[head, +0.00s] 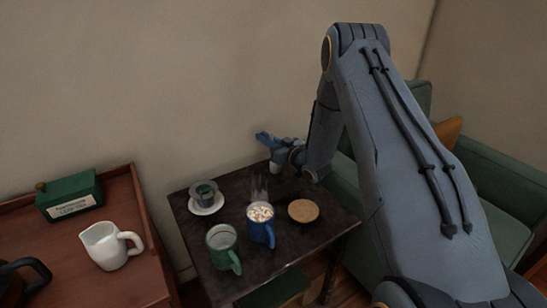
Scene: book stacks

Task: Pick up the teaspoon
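I cannot make out a teaspoon in the head view. My gripper (266,138) is over the back edge of the small dark table (274,277), small in the picture and pointing left. I cannot tell whether its fingers are open or shut, or whether they hold anything. A small cup (205,191) stands on a white saucer (207,209) at the table's left, to the left of and nearer than my gripper.
A blue mug (264,233) with pale pieces on top and faint steam, a green mug (223,250) and a round tan coaster (303,210) are on the table. A wooden tray table (140,235) holds a white jug (106,246) and green box (70,196). A green armchair (500,180) stands right.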

